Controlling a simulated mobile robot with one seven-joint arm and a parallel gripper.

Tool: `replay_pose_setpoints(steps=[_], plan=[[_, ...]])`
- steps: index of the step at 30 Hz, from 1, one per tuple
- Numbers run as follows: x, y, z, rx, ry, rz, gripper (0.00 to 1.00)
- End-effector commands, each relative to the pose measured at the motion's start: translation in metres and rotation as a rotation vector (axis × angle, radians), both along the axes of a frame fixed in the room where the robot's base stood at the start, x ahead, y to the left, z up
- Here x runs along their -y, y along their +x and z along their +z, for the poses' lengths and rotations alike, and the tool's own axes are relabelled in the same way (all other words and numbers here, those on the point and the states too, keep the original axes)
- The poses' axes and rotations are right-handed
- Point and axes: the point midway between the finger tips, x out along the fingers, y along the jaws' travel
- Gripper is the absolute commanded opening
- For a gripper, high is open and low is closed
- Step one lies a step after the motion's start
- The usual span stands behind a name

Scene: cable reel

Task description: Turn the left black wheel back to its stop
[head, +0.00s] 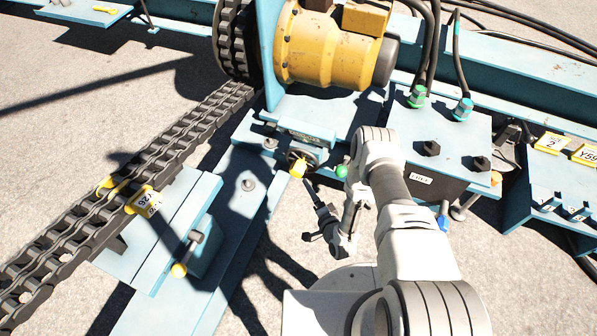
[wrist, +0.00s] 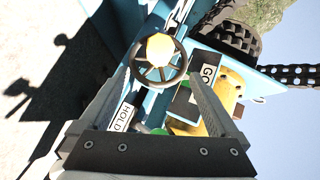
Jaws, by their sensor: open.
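The black wheel (head: 302,156) with a yellow knob is mounted on the blue frame below the yellow motor. In the wrist view the spoked black wheel (wrist: 141,71) faces me, its yellow knob (wrist: 160,46) near the top. My gripper (head: 318,205) is a little below and right of the wheel in the head view. In the wrist view my gripper (wrist: 160,78) is open, one finger on each side of the wheel's lower part. The fingertips come close to the rim; I cannot tell whether they touch. Nothing is held.
A green knob (head: 342,171) and a dark box with a HOLD label (head: 421,180) are right of the wheel. The yellow motor (head: 320,48) stands above. A heavy chain (head: 75,225) runs at left. A GO label (wrist: 208,75) shows beside the wheel in the wrist view.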

Motion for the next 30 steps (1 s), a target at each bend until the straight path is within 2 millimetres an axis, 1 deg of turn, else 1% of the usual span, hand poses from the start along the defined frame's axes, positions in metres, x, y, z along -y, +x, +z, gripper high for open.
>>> replay_pose_setpoints(steps=[1, 9, 15, 21, 30], plan=[[-0.005, 0.011, -0.006, 0.005, 0.0, 0.002, 0.97], [-0.028, 0.064, -0.021, 0.005, 0.0, 0.001, 0.97], [-0.041, 0.095, -0.03, 0.002, -0.001, 0.001, 0.97], [-0.048, 0.112, -0.033, 0.0, -0.001, 0.0, 0.97], [-0.049, 0.114, -0.033, -0.001, 0.0, 0.0, 0.97]])
